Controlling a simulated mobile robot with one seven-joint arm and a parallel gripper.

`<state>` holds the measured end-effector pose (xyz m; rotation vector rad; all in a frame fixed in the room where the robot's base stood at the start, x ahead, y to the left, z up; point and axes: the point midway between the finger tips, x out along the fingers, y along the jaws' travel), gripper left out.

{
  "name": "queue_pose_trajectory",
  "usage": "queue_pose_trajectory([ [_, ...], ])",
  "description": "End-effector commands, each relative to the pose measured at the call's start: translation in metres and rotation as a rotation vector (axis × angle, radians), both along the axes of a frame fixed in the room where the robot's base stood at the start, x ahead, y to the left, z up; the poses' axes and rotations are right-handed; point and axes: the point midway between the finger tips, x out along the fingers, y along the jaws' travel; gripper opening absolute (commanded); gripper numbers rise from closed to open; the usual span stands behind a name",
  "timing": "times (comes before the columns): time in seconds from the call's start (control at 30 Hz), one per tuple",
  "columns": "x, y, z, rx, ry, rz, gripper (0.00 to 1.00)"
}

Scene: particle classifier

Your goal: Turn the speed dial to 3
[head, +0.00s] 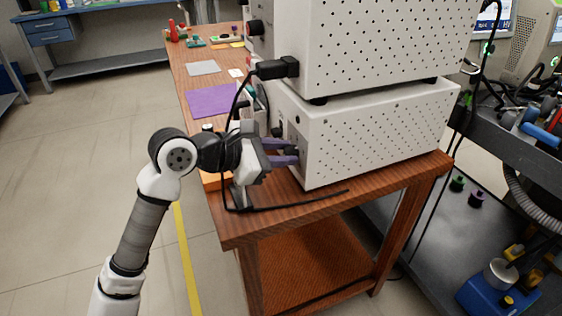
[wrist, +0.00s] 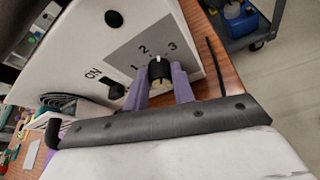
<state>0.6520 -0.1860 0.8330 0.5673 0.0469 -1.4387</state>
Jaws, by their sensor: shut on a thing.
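The speed dial (wrist: 159,70) is a black knob with a white mark, on a grey panel printed 1, 2 and 3. In the wrist view the white mark points up, between the 2 and the 3. My gripper (wrist: 161,78) has its purple fingers on both sides of the dial, shut on it. In the head view my gripper (head: 289,153) reaches the front of the lower white perforated box (head: 365,130). The dial's face cannot be read in the head view.
A black switch (wrist: 116,90) by the ON label and a black round knob (wrist: 114,18) sit near the dial. A second white box (head: 370,45) is stacked above. A black cable (head: 228,150) hangs beside my gripper. The wooden table (head: 330,205) has bare space in front.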

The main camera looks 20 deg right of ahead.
Motion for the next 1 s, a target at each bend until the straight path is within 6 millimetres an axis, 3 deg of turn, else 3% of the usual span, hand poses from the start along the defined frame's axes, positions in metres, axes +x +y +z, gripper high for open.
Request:
queue_pose_trajectory([
  [0.6,-0.0013,0.0001,-0.0004,0.004,-0.034,-0.003,0.02],
  [0.63,-0.0013,0.0001,-0.0004,0.004,-0.034,-0.003,0.26],
  [0.77,-0.0011,0.0002,-0.0003,0.004,-0.035,-0.002,0.43],
  [1.0,-0.0007,0.0001,-0.0002,0.002,-0.034,-0.001,0.47],
])
